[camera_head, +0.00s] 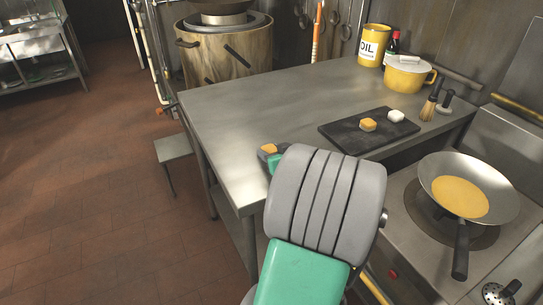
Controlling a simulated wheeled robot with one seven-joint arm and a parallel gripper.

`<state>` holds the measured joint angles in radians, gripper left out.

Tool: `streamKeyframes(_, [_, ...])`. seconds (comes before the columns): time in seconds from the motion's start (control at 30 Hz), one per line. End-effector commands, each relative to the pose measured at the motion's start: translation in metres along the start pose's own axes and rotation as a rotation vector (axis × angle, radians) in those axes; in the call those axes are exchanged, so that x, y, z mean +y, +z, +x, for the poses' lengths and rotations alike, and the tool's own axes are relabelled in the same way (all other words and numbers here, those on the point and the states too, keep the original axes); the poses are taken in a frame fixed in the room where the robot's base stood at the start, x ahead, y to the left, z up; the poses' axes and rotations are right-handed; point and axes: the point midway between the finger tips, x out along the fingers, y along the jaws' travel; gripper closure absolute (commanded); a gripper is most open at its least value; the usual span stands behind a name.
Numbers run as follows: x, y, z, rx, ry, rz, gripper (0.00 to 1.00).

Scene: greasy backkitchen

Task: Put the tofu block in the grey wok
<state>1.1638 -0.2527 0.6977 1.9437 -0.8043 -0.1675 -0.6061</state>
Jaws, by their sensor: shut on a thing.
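The grey wok (504,199) sits on the burner at the right, with a yellow liquid in its bottom and its dark handle toward the front. My gripper (268,151) is mostly hidden behind my arm, above the left front part of the steel table. It is shut on a small orange-yellow piece (269,148), which shows only in part. On the dark board (346,140) lie a yellow-orange block (367,125) and a white block (396,115). I cannot tell for sure which piece is the tofu block.
A yellow pot (405,78), an oil tin (373,45), a dark bottle (392,43) and a brush (429,107) stand at the back right of the steel table (270,97). The table's left half is clear.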

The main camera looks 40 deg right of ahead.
Motion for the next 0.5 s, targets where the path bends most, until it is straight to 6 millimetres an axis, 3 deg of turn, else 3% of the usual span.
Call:
streamKeyframes(0.3, [0.0,0.0024,0.0012,0.002,0.0,-0.001,0.97])
streamKeyframes(0.33, [0.0,0.0008,0.0005,0.002,0.0,-0.001,0.54])
streamKeyframes(0.5, [-0.0001,0.0005,0.0003,0.001,0.0,-0.001,0.41])
